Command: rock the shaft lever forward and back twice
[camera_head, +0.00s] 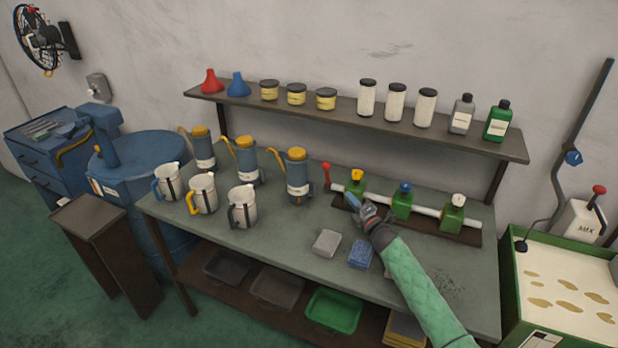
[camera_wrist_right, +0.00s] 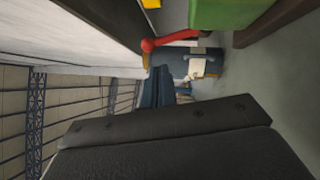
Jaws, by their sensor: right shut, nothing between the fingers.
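The shaft lever (camera_head: 326,175) is a short red-knobbed lever at the left end of a white shaft (camera_head: 428,210). It stands roughly upright in the head view. The shaft runs through green bearing blocks (camera_head: 403,204) on a dark base at the back right of the bench. My right gripper (camera_head: 357,204) is shut and empty, in front of the leftmost block and to the right of the lever, apart from it. In the right wrist view the red lever (camera_wrist_right: 172,41) shows beyond a dark part of my gripper. My left gripper is not in view.
Blue oil cans (camera_head: 297,177) and white jugs (camera_head: 242,208) stand left of the lever. A grey block (camera_head: 327,243) and a blue sponge (camera_head: 360,254) lie in front of the shaft. A wall shelf (camera_head: 350,116) with jars hangs above.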

